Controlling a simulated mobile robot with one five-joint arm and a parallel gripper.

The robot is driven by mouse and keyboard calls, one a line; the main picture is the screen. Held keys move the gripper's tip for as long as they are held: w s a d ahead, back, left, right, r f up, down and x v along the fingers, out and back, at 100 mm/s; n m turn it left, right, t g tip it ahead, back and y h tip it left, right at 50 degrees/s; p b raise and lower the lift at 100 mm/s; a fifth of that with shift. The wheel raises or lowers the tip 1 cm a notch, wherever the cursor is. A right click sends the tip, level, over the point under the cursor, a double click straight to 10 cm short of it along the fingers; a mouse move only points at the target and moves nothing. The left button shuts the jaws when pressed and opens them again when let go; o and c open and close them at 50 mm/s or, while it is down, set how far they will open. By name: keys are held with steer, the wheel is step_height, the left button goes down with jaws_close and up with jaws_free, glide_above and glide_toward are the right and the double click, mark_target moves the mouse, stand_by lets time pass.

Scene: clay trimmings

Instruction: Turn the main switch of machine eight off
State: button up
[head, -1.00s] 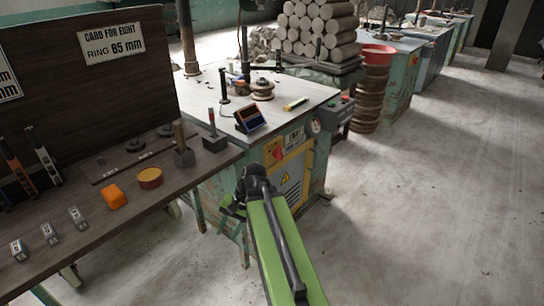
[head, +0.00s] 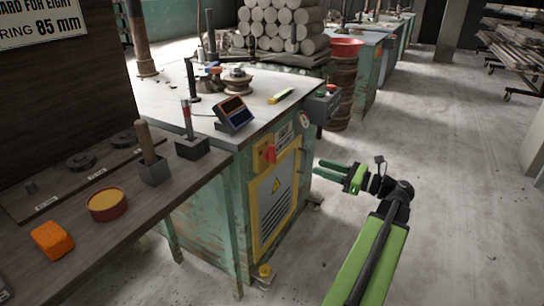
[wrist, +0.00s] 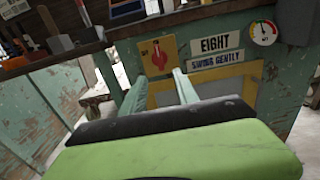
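Machine eight is the worn green cabinet with a light top (head: 150,95). Its main switch is a red handle on a yellow plate (head: 268,154) on the front face. In the wrist view the red switch (wrist: 158,58) looks roughly upright, beside an "EIGHT" sign (wrist: 215,44) and a "SWING GENTLY" sign (wrist: 216,60). My gripper (head: 318,170) is open and empty, to the right of the switch in the head view and apart from it. In the wrist view its two fingers (wrist: 160,76) point toward the switch, with a gap between them.
A dark bench (head: 110,240) with an orange block (head: 52,240) and a round tin (head: 107,204) stands at left. A button box (head: 322,104) juts from the machine's right corner. A gauge (wrist: 263,33) sits right of the signs. Floor at right (head: 450,170) is clear.

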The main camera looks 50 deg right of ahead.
mark_target(276, 154)
steer(key=x, duration=1.7)
steer(key=shift+a+f, duration=0.1)
steer(key=shift+a, duration=0.05)
jaws_close()
